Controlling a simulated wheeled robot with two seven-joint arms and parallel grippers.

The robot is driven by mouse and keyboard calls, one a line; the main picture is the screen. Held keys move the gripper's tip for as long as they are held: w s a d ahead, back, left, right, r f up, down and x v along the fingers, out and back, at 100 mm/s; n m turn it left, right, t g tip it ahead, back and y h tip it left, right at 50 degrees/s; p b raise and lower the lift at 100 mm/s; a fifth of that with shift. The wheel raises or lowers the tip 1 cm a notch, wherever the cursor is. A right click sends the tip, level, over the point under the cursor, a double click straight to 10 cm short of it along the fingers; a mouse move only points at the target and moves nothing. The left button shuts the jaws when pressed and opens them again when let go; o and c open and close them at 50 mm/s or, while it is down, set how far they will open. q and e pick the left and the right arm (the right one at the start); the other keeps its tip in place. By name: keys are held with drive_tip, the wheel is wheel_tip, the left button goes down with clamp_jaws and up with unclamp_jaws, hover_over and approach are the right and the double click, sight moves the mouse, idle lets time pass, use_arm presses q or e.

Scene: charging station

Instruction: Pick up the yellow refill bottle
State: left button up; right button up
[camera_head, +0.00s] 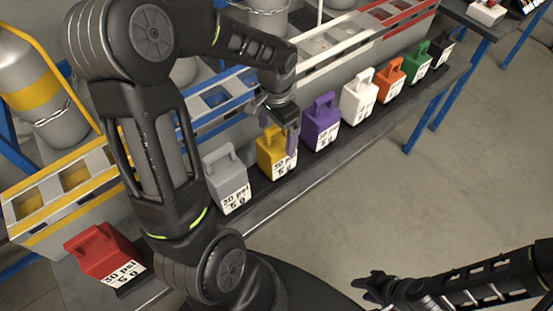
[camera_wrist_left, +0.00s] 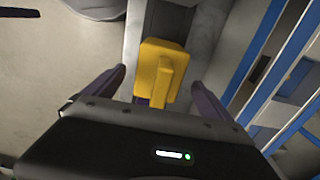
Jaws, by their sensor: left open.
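The yellow refill bottle (camera_head: 268,158) stands upright on the dark ledge, between a grey bottle and a purple bottle. My left gripper (camera_head: 278,130) is over it, with one finger hiding part of its front in the head view. In the left wrist view the yellow bottle (camera_wrist_left: 157,52) and its handle lie between the two spread fingers of my left gripper (camera_wrist_left: 158,78). The fingers are open and a gap shows on both sides. My right gripper (camera_head: 370,286) hangs over the floor at the lower right, away from the bottles; its finger opening is unclear.
Grey (camera_head: 226,180), purple (camera_head: 320,124), white (camera_head: 358,96), orange (camera_head: 389,80) and green (camera_head: 418,62) bottles share the row. A red bottle (camera_head: 103,254) stands at lower left. Colored racks (camera_head: 62,198) line the back. The floor (camera_head: 350,200) in front is clear.

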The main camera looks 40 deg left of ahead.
use_arm(q)
drive_tip(key=shift+f, duration=0.4)
drive_tip(key=shift+r, duration=0.1)
clamp_jaws()
idle(1.1)
